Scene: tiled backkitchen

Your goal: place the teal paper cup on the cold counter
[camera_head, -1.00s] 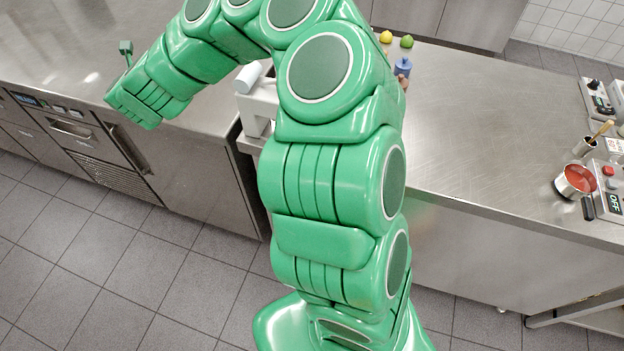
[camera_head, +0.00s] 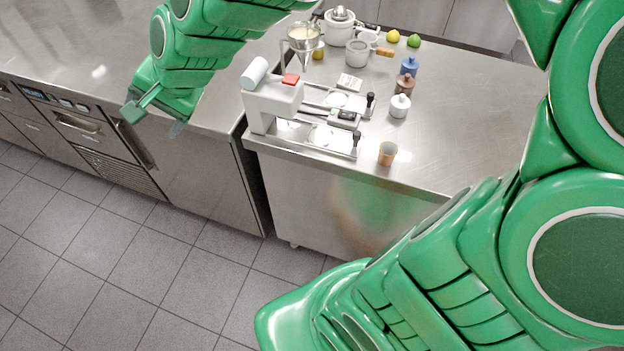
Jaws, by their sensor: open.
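I do not see a teal paper cup in the head view. A small copper-orange cup (camera_head: 388,153) stands upright near the front edge of the right counter, and it is not teal. The cold counter appears to be the steel counter at the left (camera_head: 60,45), with a control panel and drawers in its front. Its top looks bare where it shows. My gripper (camera_head: 156,118) is open over the front edge of this counter. No object shows between its fingers, though my arm hides part of the area.
My arm hides the far right.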

